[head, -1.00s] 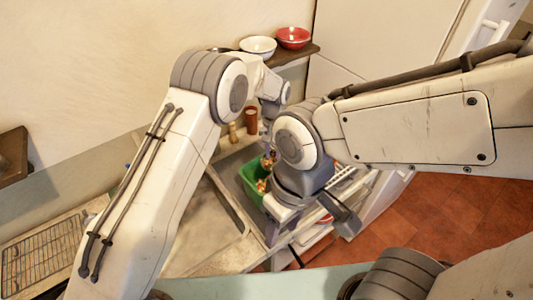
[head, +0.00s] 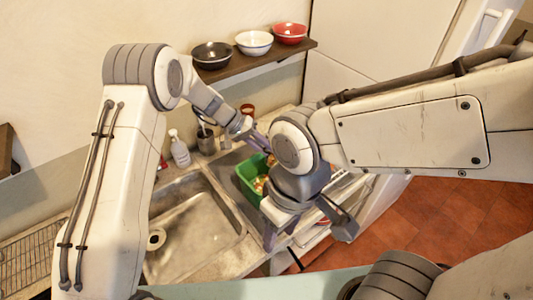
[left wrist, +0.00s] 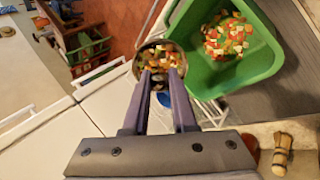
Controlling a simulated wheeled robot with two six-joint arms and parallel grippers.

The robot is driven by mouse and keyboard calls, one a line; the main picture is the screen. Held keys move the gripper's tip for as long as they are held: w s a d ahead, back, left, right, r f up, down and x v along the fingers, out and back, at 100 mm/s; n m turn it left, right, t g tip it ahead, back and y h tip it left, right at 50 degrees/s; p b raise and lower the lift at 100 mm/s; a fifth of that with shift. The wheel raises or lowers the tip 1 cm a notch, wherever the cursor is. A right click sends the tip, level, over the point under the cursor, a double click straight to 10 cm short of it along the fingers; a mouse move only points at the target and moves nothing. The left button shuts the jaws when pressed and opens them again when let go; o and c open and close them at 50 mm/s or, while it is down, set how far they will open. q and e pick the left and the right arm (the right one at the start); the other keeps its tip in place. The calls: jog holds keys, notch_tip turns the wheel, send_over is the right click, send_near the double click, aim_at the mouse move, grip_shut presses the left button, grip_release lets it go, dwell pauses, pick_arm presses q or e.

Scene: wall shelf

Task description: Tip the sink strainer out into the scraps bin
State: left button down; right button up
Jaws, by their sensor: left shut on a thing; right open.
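My left gripper (left wrist: 160,72) is shut on the sink strainer (left wrist: 182,61), a small round metal cup holding diced orange, red and pale scraps. In the left wrist view the strainer is beside the green scraps bin (left wrist: 265,70), close to its left corner, with scraps still inside. In the head view my left gripper (head: 256,138) is at the bin's far side, and the strainer is hidden behind my right arm. The bin (head: 246,178) also holds coloured scraps and is partly covered by that arm. My right gripper (head: 308,228) is open and empty, in front of the bin.
The metal sink (head: 200,222) with its drain (head: 157,239) lies left of the bin. A soap bottle (head: 180,152) and a grey utensil cup (head: 206,143) stand behind it. A wall shelf (head: 235,67) carries black, white and red bowls above. A drying rack (head: 35,250) is far left.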

pick_arm(q)
jog(key=f+h+b, duration=0.1)
jog(key=h+b, duration=0.3)
jog(key=b, duration=0.1)
jog(key=f+h+b, duration=0.1)
jog(key=h+b, duration=0.4)
jog(key=b, duration=0.1)
jog(key=a+f+g+h+b, duration=0.1)
jog(key=h+b, duration=0.3)
jog(key=b, duration=0.1)
jog(key=shift+h+b, duration=0.3)
jog(key=shift+b, duration=0.05)
jog(key=shift+r, duration=0.1)
